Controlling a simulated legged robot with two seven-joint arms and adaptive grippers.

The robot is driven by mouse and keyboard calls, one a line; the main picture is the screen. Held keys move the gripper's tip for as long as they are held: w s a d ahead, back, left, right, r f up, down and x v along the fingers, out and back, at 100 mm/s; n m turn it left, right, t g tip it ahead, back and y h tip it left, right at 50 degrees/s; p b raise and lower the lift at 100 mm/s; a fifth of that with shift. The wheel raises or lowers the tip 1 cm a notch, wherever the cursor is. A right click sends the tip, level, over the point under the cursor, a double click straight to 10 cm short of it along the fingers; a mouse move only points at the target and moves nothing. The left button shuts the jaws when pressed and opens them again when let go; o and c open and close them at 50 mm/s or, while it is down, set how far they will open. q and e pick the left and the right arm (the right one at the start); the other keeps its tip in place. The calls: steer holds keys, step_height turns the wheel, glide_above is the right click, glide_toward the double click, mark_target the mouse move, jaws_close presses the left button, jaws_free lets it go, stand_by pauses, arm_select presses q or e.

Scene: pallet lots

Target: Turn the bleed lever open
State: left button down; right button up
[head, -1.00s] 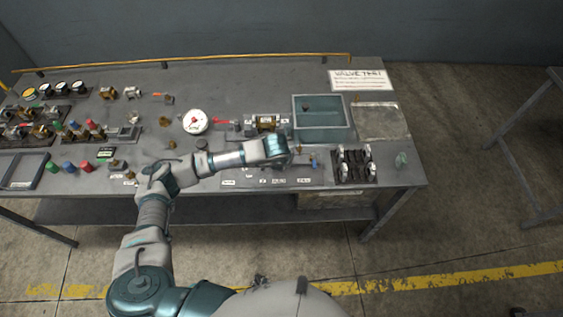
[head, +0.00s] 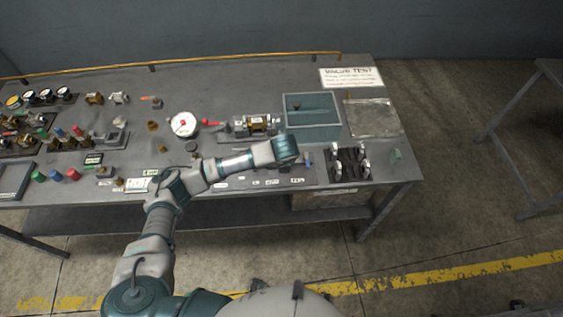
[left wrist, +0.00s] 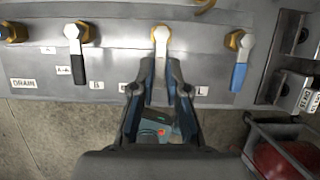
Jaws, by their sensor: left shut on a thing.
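In the left wrist view, several valve levers stand in a row on a grey panel. The middle lever (left wrist: 161,42) has a pale handle and a brass-yellow base. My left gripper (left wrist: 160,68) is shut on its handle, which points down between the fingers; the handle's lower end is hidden. The label beside it is partly covered by a finger, so I cannot read whether it says bleed. A black-handled lever (left wrist: 78,52) is to the left and a blue-handled lever (left wrist: 241,62) to the right. In the head view, my left wrist covers this lever.
A DRAIN label (left wrist: 23,84) sits at the panel's left. A small dark item sits in the bin.

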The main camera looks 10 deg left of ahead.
arm_select(q)
steer(key=shift+w+r, duration=0.15)
steer(key=shift+r, duration=0.05)
steer(key=c, duration=1.3)
jaws_free()
steer(key=shift+o, duration=0.6)
steer(key=shift+f, duration=0.15)
steer(key=v, duration=1.2)
steer(key=shift+d+f, duration=0.1)
steer(key=shift+d, duration=0.05)
